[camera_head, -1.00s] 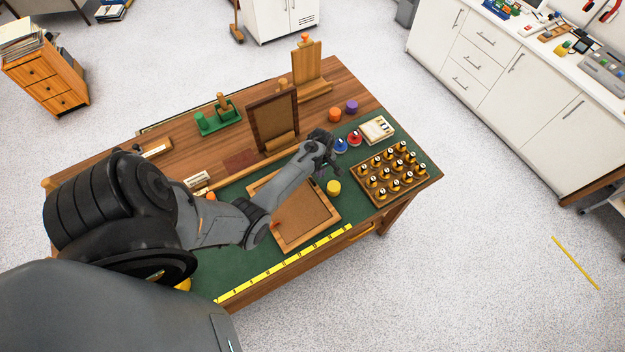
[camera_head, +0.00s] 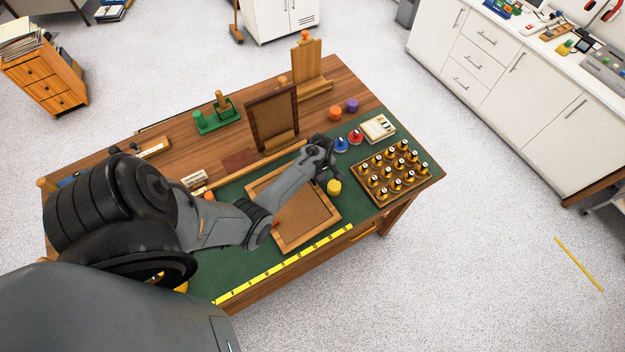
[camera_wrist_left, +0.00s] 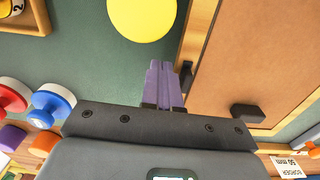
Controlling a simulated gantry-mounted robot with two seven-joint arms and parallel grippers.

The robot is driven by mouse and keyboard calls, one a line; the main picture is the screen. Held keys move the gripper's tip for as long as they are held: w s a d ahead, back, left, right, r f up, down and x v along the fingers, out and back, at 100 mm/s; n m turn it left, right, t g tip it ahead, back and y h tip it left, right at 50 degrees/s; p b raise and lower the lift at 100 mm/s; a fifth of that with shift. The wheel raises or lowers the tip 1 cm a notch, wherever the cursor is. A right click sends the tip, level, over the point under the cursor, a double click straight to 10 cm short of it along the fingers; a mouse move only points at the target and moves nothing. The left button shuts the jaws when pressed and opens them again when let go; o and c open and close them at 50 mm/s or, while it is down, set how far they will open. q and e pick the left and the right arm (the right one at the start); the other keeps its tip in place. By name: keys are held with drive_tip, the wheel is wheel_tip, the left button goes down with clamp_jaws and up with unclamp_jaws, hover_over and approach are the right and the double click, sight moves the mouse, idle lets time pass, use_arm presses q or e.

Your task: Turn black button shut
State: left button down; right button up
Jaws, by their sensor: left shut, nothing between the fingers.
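A black button (camera_wrist_left: 248,111) lies on the edge of the wooden frame (camera_wrist_left: 203,45) in the left wrist view, to the right of my gripper and apart from it. The frame lies back side up with a brown backing board (camera_wrist_left: 262,60); the head view shows it (camera_head: 330,215) flat on the green mat, partly behind my arm. My left gripper (camera_wrist_left: 165,66) has its purple fingers shut and empty, beside the frame's rail. A small dark piece touches or sits just behind the fingers; I cannot tell what it is. My right gripper is not in view.
A yellow round pot (camera_head: 334,187) stands close to my left gripper. Blue (camera_head: 341,145) and red (camera_head: 355,138) knobs and a tray of small bottles (camera_head: 372,196) are to the right. An upright framed panel (camera_head: 272,118) stands behind. Mat is clear in front, by the yellow ruler (camera_head: 285,262).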

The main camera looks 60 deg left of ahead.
sight(310, 186)
use_arm(q)
drive_tip(key=shift+s+f+p, duration=0.1)
drive_tip(key=shift+s+p, duration=0.25)
idle(0.7)
drive_tip(key=shift+s+d+p, duration=0.15)
drive_tip(key=shift+s+p, duration=0.45)
drive_tip(key=shift+s, duration=0.05)
drive_tip(key=shift+s+p, duration=0.4)
drive_tip(key=shift+s, duration=0.1)
idle(0.4)
drive_tip(key=shift+s+d+p, duration=0.1)
drive_tip(key=shift+s+p, duration=0.3)
drive_tip(key=shift+s, duration=0.1)
idle(0.3)
drive_tip(key=shift+s+d+p, duration=0.15)
drive_tip(key=shift+p, duration=0.15)
idle(0.4)
drive_tip(key=shift+s+d, duration=0.1)
drive_tip(key=shift+d, duration=0.05)
idle(0.4)
drive_tip(key=shift+p, duration=0.3)
wheel_tip(310, 186, up, 5)
drive_tip(key=p, duration=0.5)
drive_tip(key=shift+f, duration=0.1)
drive_tip(key=shift+r, duration=1.1)
